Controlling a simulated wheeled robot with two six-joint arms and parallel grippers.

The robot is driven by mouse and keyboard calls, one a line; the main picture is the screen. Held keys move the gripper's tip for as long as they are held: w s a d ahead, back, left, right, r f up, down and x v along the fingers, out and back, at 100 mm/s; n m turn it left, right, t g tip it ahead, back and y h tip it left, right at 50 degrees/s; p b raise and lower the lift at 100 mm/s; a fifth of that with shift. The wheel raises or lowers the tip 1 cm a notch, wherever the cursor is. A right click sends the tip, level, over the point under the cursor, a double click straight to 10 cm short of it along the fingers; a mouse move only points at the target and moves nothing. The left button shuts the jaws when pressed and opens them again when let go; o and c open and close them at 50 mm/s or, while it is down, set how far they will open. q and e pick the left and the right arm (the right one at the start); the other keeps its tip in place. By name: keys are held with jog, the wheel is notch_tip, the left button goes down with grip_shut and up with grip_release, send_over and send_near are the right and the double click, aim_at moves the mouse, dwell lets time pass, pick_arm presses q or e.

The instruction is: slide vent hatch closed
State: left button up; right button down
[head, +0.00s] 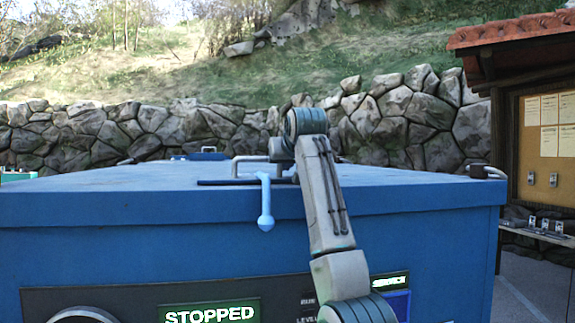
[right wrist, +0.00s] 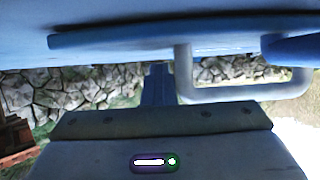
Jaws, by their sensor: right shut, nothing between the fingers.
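A thin dark blue hatch plate (head: 225,182) lies on the top of the blue cabinet (head: 120,207), near its front edge. A grey bar handle (head: 250,158) stands on it. In the right wrist view the plate (right wrist: 110,40) crosses the upper part, with the handle (right wrist: 245,95) below it. My right gripper (head: 279,150) is at the handle's right end, partly hidden by my arm. In the right wrist view my right gripper (right wrist: 158,82) is shut and empty, close beside one handle post. I cannot tell whether they touch. The hatch opening is not visible. My left gripper is out of view.
A light blue lever (head: 265,205) hangs over the cabinet's front edge, left of my arm. The front panel has a STOPPED display (head: 210,312) and a round dial. More handles stand at the cabinet's back and right edges. A notice board (head: 548,150) stands right.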

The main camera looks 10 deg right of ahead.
jog(key=shift+w+d+r, duration=0.1)
jog(key=shift+d+r, duration=0.6)
jog(key=shift+d, duration=0.15)
jog(key=shift+d+r, duration=0.35)
jog(key=shift+r, duration=0.45)
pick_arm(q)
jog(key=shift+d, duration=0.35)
pick_arm(e)
jog(key=shift+s+d+f+b, duration=0.1)
jog(key=shift+s+b, duration=0.25)
jog(key=shift+b, duration=0.1)
jog(key=s+b, duration=0.2)
jog(key=s, duration=0.1)
jog(key=s+r+b, duration=0.1)
jog(key=s+b, duration=0.2)
jog(key=s, duration=0.1)
jog(key=s+r+b, duration=0.1)
jog(key=s+b, duration=0.1)
jog(key=s, duration=0.1)
jog(key=shift+s, duration=0.4)
pick_arm(q)
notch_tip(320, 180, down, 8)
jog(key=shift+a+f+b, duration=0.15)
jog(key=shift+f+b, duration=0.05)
jog(key=shift+b, duration=0.1)
pick_arm(e)
jog(key=shift+s+r, duration=0.1)
jog(key=shift+s, duration=0.3)
